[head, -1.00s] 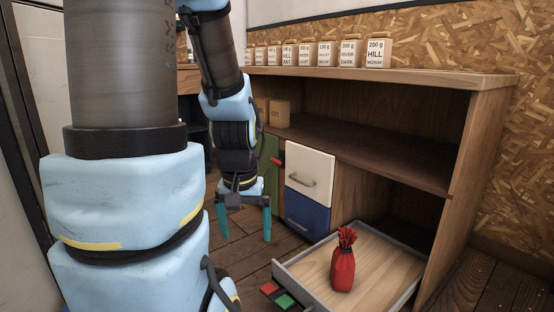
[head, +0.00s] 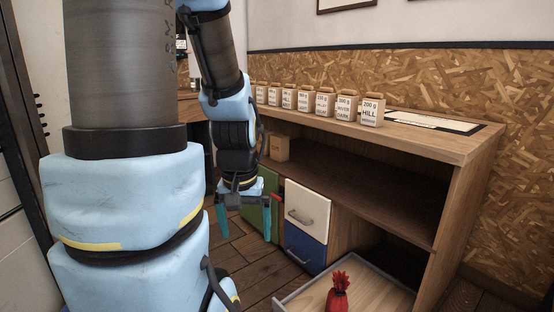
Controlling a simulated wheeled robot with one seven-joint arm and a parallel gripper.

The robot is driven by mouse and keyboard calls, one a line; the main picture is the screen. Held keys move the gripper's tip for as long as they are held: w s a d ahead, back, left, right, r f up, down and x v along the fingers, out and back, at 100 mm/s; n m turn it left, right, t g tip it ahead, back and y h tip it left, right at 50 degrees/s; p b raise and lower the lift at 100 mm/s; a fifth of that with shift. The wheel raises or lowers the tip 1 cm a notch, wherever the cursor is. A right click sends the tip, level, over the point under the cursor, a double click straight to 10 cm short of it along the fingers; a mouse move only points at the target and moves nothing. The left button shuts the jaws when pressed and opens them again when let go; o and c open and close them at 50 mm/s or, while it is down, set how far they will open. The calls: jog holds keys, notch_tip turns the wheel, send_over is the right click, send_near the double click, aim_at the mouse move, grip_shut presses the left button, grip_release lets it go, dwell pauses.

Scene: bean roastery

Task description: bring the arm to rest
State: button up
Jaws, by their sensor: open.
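My gripper (head: 244,222) hangs downward at the end of my arm, left of the drawers. Its two teal fingers are apart with nothing between them. A red tied pouch (head: 338,295) stands in the pulled-out drawer (head: 366,270) at the bottom right, apart from my gripper. The lower part of the drawer and pouch is cut off by the picture's edge.
A wooden shelf unit (head: 455,146) carries a row of labelled bags (head: 372,112) and a flat sheet (head: 432,122) on top. White (head: 308,209), blue (head: 304,248) and green (head: 262,192) fronts are near my gripper. A small box (head: 279,148) sits on the shelf. Floor (head: 235,262) below my gripper is clear.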

notch_tip(320, 180, up, 19)
jog(key=p, duration=1.6)
jog(key=shift+p, duration=0.35)
jog(key=shift+r, duration=0.1)
